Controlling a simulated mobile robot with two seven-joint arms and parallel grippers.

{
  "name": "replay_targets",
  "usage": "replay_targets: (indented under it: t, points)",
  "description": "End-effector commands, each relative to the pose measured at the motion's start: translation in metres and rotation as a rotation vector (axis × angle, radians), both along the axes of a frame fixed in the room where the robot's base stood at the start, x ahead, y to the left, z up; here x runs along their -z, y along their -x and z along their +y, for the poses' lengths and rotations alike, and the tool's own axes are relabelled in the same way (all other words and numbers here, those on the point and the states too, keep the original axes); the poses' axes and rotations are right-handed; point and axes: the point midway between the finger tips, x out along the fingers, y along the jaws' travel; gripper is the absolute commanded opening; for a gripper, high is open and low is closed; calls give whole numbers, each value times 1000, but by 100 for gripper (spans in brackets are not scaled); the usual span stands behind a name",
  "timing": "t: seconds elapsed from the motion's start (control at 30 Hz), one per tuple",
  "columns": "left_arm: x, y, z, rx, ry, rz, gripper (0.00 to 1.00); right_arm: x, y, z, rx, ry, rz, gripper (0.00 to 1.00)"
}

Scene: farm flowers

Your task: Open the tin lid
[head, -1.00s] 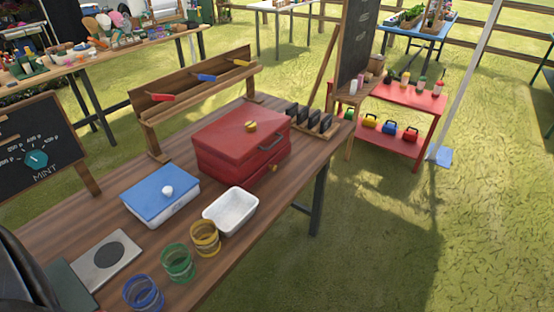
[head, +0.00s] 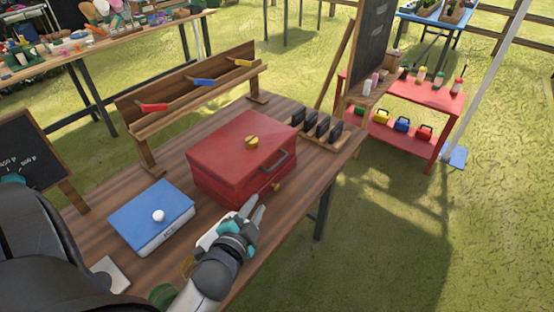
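A red tin box (head: 225,175) stands shut on the wooden table, with a yellow knob (head: 252,142) on its lid, a grey handle (head: 274,161) and a yellow catch (head: 277,187) at the front. Left of it sits a white box with a blue lid (head: 150,213) and a white knob (head: 158,216), also shut. My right gripper is not in view.
A wooden rack (head: 190,85) with coloured-handled tools stands behind the boxes. Several dark pieces stand in a wooden holder (head: 318,131) at right. A green jar (head: 162,294) shows partly by my arm. Open grass lies right of the table.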

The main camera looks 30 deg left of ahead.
Motion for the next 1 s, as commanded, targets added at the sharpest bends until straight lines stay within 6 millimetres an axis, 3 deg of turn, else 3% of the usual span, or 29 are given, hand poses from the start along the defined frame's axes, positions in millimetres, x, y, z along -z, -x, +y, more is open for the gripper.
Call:
replay_targets:
  t: [0.13, 0.37, 1.0]
  points:
    - [-15, -2, 4, 27, -73, -49, 25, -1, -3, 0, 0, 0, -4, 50]
    - [-13, -19, 8, 32, -84, -57, 25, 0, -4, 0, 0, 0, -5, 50]
    - [10, -115, 34, 31, -81, -57, 25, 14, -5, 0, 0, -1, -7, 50]
